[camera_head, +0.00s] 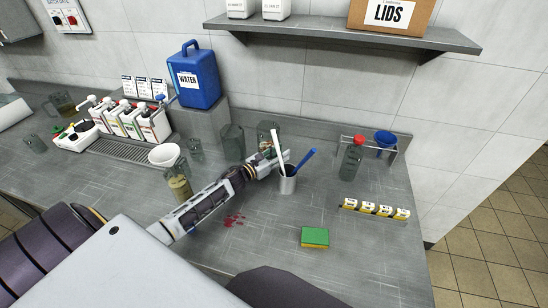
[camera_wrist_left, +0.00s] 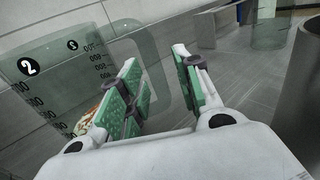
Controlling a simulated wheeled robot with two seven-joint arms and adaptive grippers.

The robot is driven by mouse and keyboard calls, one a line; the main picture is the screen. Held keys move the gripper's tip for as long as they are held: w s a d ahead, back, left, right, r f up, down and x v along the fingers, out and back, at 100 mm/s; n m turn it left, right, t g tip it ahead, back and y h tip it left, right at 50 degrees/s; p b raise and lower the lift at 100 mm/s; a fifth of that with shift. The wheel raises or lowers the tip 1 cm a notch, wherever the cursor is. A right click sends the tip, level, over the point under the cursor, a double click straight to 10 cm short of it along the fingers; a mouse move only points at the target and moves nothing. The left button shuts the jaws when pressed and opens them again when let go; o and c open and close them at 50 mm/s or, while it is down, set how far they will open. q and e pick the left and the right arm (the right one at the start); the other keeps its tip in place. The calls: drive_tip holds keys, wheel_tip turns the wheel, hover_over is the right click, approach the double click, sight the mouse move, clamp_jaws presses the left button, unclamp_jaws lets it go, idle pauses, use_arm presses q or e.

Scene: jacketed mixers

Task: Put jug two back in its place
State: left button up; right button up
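Jug two is a clear measuring jug with a black "2" badge and printed scale. It fills the left of the left wrist view (camera_wrist_left: 62,85) and has something reddish near its bottom. In the head view it seems to be the clear jug (camera_head: 268,131) at the back of the counter, partly behind my gripper. My left gripper (camera_head: 283,161) is just in front of it. In the left wrist view, the green-padded fingers (camera_wrist_left: 165,88) are apart, with the jug's clear handle showing between and beyond them. My right gripper is not in view.
Another clear jug (camera_head: 233,143) stands to the left, near a white bowl (camera_head: 164,155) on a glass vessel. A sponge (camera_head: 315,237) lies in front, with clear counter around it.

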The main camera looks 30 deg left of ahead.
use_arm(q)
drive_tip(key=shift+r, duration=0.15)
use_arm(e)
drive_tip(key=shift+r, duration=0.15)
use_arm(q)
drive_tip(key=shift+v, duration=0.8)
drive_tip(key=shift+s+a+p, duration=0.2)
drive_tip(key=shift+s+p, duration=0.15)
drive_tip(key=shift+s, duration=0.35)
drive_tip(key=shift+p+v, duration=0.35)
drive_tip(key=shift+v, duration=3.75)
drive_tip(key=shift+s+a, duration=0.2)
drive_tip(key=shift+s, duration=0.15)
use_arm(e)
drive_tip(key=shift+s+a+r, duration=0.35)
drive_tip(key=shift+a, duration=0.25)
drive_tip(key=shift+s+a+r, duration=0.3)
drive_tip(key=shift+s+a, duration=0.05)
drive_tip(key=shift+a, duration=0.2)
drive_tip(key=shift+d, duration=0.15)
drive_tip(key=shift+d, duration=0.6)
